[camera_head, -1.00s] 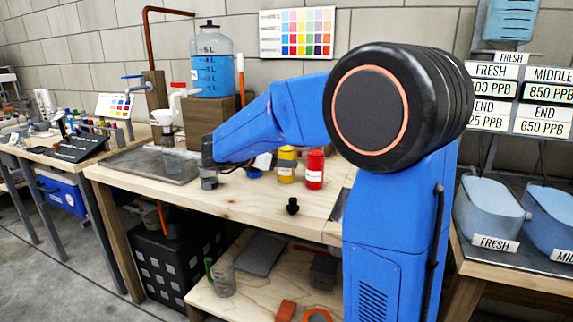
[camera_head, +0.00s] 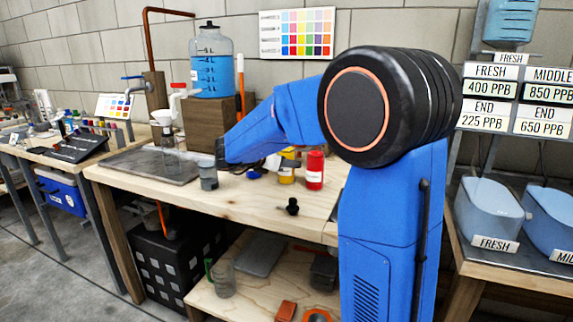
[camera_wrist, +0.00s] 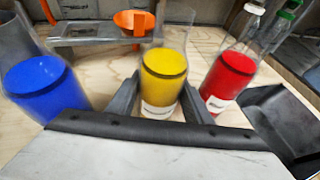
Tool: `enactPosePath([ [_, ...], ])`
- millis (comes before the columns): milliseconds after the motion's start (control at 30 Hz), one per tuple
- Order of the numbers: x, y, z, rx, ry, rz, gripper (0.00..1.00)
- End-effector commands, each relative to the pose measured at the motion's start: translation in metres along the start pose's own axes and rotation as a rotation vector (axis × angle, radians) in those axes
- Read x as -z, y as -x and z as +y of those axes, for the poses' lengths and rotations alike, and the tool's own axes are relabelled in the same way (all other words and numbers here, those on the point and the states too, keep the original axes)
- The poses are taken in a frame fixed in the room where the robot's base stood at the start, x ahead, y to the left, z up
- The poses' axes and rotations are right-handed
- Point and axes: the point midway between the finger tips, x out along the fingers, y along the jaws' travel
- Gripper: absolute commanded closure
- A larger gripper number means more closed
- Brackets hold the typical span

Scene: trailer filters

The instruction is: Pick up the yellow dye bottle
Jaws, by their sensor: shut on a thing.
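The yellow dye bottle (camera_wrist: 164,78) stands between the two dark fingers of my gripper (camera_wrist: 160,98) in the wrist view. It has a clear upper part and a white label low on its front. The fingers are shut on it, one at each side. In the head view, the yellow bottle (camera_head: 286,172) is on the wooden bench, partly covered by my arm's end. Whether its base touches the bench is hard to tell.
The red bottle (camera_wrist: 229,80) is close on the right and the blue one (camera_wrist: 42,88) on the left. A grey cup (camera_head: 208,178) and a small black piece (camera_head: 292,207) stand on the bench (camera_head: 240,204). The bench front is mostly clear.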

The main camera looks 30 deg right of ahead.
Motion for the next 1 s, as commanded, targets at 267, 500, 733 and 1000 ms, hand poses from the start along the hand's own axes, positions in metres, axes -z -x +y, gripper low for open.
enactPosePath([
  [267,-0.025,0.01,0.0,-0.002,-0.005,-0.002,0.87],
  [500,-0.065,0.027,0.0,-0.001,-0.005,-0.002,0.87],
  [733,-0.088,0.036,0.0,-0.001,-0.002,-0.001,0.87],
  [1000,-0.093,0.038,0.0,0.0,-0.001,-0.001,0.87],
])
